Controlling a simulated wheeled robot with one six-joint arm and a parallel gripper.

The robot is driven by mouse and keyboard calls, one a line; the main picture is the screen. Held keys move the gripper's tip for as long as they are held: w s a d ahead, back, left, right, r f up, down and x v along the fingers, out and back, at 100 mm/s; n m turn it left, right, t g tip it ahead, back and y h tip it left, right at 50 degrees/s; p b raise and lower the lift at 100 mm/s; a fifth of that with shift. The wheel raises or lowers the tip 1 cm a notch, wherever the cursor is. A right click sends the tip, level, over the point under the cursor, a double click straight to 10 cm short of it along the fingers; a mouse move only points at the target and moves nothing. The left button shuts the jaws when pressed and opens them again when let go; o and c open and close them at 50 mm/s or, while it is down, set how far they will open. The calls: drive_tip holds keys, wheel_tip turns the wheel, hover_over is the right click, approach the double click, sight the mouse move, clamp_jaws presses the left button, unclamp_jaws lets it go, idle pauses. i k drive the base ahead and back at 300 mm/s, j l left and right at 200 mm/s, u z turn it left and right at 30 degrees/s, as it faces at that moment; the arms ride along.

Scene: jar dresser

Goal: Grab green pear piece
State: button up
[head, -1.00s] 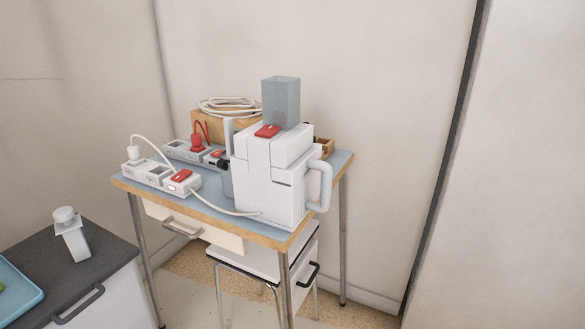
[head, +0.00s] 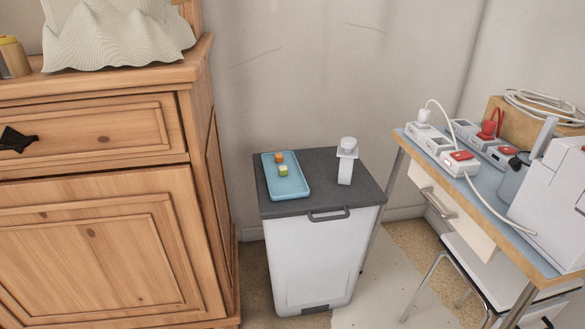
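A small green and pale piece (head: 283,171), which looks like the green pear piece, lies on a light blue tray (head: 293,190). An orange and white piece (head: 280,157) lies just behind it on the same tray. The tray rests on the left part of the dark grey top of a white bin-like cabinet (head: 310,250). My gripper is not in view.
A white object with a round top (head: 346,160) stands right of the tray. A wooden dresser (head: 100,230) fills the left side. A blue-topped table (head: 487,183) with power strips and a white appliance (head: 560,195) stands at the right.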

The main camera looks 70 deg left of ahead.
sight(283, 170)
drive_tip(key=u, duration=2.5)
